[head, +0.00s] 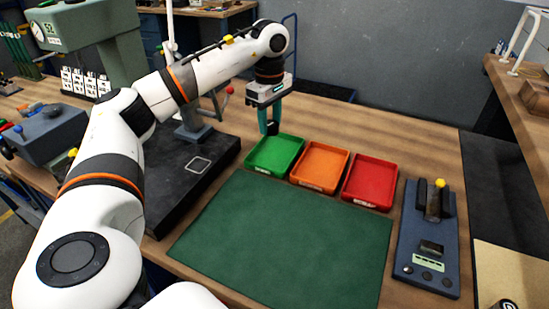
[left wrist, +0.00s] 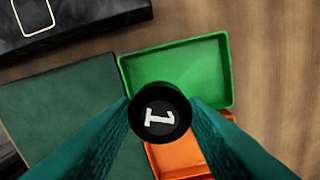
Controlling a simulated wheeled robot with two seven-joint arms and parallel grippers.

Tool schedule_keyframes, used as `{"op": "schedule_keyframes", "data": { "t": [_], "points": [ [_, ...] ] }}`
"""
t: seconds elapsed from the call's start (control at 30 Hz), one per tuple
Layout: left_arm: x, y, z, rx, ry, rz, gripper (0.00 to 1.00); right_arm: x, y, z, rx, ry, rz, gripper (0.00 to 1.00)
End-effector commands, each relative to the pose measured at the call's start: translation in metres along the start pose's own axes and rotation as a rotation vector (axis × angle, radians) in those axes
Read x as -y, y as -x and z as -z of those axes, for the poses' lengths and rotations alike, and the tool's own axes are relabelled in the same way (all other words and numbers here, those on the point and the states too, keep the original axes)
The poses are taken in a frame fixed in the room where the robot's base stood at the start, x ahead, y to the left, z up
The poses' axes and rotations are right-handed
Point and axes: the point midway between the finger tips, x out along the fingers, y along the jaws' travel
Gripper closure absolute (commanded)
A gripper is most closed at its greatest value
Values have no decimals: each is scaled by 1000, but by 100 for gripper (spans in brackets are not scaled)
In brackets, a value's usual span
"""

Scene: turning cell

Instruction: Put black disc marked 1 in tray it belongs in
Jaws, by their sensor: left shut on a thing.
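The black disc marked 1 (left wrist: 160,113) is held between the two teal fingers of my left gripper (head: 269,125), its white 1 facing the left wrist camera. In the head view the gripper hangs above the back edge of the green tray (head: 250,168), and the disc shows as a small dark shape at the fingertips. The green tray (left wrist: 222,75), orange tray (head: 318,184) and red tray (head: 368,200) stand in a row, and their visible floors are empty. The orange tray (left wrist: 165,160) is partly hidden by the disc and fingers in the left wrist view. My right gripper is not in view.
A green mat (head: 280,245) lies in front of the trays, clear. A dark blue device (head: 425,265) with a yellow-tipped post stands at the right. A black base plate (head: 185,185) with a stand is at the left. Several numbered cards (head: 85,83) stand behind my left arm.

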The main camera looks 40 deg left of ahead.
Motion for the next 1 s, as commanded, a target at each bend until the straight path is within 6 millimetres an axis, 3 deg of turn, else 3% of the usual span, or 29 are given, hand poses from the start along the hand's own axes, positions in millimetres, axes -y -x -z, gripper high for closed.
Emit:
{"op": "schedule_keyframes", "data": {
  "t": [0.2,0.6,1.0],
  "points": [
    [-1,-39,-1,2,1,-4,94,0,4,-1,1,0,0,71],
    [-1,-88,-1,1,1,-4,94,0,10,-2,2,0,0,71],
    [-1,-97,0,0,1,-1,94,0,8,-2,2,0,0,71]
  ]
}}
